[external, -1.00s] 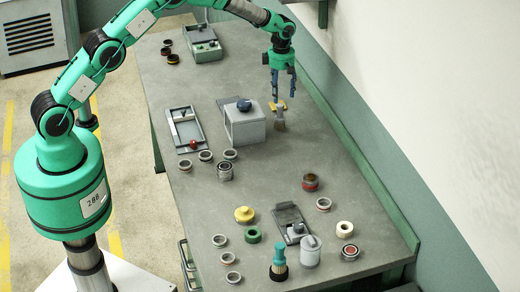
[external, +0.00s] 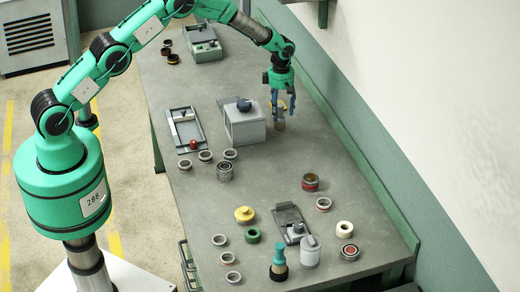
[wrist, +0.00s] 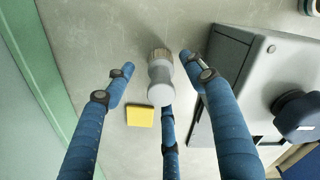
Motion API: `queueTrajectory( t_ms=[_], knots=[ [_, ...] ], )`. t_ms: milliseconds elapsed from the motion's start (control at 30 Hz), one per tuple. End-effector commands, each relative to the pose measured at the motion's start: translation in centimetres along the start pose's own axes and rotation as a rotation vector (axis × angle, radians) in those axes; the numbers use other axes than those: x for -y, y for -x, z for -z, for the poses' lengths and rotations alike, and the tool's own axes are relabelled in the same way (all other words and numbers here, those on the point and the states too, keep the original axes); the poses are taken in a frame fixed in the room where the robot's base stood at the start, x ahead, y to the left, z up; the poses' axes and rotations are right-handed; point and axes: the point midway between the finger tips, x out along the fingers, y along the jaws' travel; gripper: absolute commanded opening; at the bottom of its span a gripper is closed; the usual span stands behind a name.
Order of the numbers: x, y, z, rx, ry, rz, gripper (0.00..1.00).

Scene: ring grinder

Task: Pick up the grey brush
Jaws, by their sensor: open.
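The grey brush (wrist: 160,84) stands on the table with its grey handle up and its tan bristles down. In the external view only its lower part (external: 279,125) shows below my fingers. My gripper (external: 281,112) is open over the brush. In the wrist view my blue fingers (wrist: 157,70) are spread around the handle, with a visible gap to the left finger. Whether the rear finger touches the handle I cannot tell.
A grey box (external: 245,127) with a dark knob stands close left of the brush. A small yellow block (wrist: 140,117) lies beside the brush. A teal-handled brush (external: 279,258) and several rings and jars stand near the front. The wall is to the right.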

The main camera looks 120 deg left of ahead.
Motion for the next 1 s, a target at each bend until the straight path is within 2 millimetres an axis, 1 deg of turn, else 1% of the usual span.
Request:
queueTrajectory(
  t_ms=[233,367,800,1000],
  knots=[
    [0.0,-0.1,0.0,0.0,0.0,0.0,0.55],
    [0.1,-0.6,0.0,-0.001,0.0,0.001,0.55],
    [0.1,-4.5,0.1,0.0,0.0,0.001,0.55],
    [0.1,-5.2,0.1,0.0,0.0,0.0,0.55]
  ],
)
